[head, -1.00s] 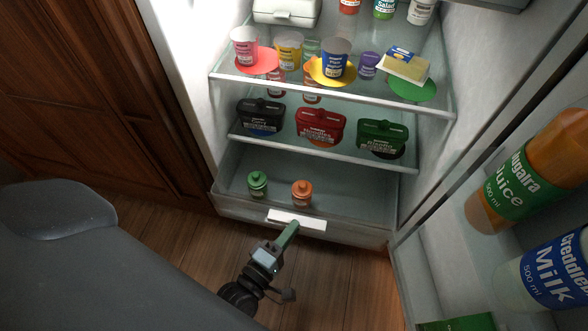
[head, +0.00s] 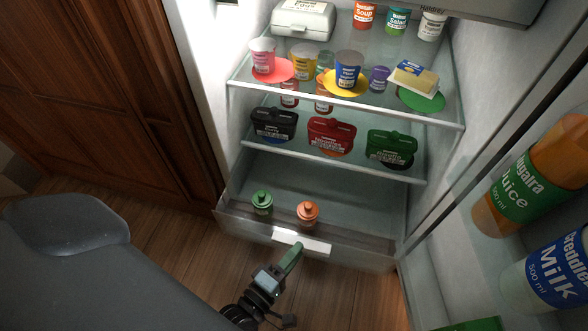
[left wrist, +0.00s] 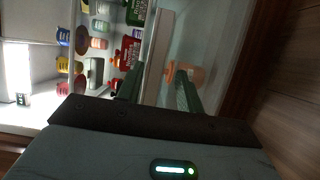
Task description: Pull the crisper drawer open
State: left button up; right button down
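The crisper drawer (head: 345,251) is the clear bin at the bottom of the fridge, standing out a little beyond the shelf above. Its white handle (head: 301,243) is on the front panel. A green-lidded jar (head: 262,202) and an orange-lidded jar (head: 307,212) stand inside it. My left gripper (head: 294,253) is at the handle from below. The exact contact is dark and partly hidden. My right gripper is not in view.
The open fridge door with a juice bottle (head: 532,180) and a milk bottle (head: 552,275) stands at the right. Wooden cabinet doors (head: 110,110) are at the left. Loaded shelves (head: 345,110) are above the drawer. Wooden floor lies free in front.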

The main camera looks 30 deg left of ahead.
pick_arm(q)
jog(key=shift+w+r, duration=0.1)
jog(key=shift+r, duration=0.05)
jog(key=s+a+p, duration=0.1)
jog(key=s+p, duration=0.1)
jog(key=s, duration=1)
jog(key=shift+a+p, duration=0.15)
jog(key=shift+p, duration=0.2)
